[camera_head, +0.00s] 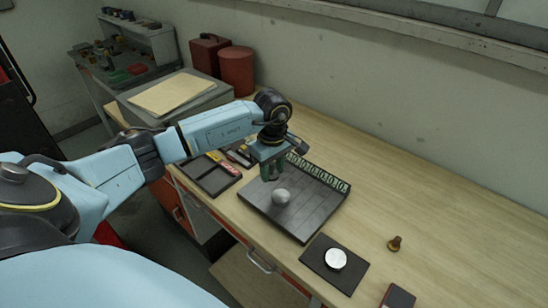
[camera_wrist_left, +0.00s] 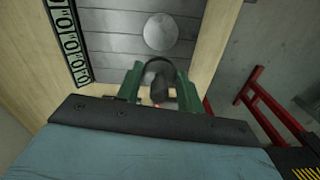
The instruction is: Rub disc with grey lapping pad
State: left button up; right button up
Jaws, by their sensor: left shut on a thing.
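My left gripper (camera_head: 270,178) hangs over the left part of a dark slatted tray (camera_head: 315,205). In the left wrist view its green fingers (camera_wrist_left: 158,88) are shut on a dark, rounded piece (camera_wrist_left: 160,72); I cannot tell whether this is the grey lapping pad. A round grey disc (camera_head: 282,197) lies on the tray just in front of the gripper, and it also shows in the left wrist view (camera_wrist_left: 161,32), apart from the held piece. A second, shiny pale disc (camera_head: 336,260) lies on a black mat (camera_head: 318,262). My right gripper is out of view.
A green strip with white marks (camera_head: 318,172) runs along the tray's back edge. A black compartment tray (camera_head: 208,178) stands to the left. A small brown knob-like piece (camera_head: 394,244) and a dark red-edged box (camera_head: 398,297) are at the right. The bench's back right is clear.

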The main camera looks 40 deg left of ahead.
pick_arm(q)
jog(key=shift+r+p, duration=0.6)
jog(key=shift+r, duration=0.65)
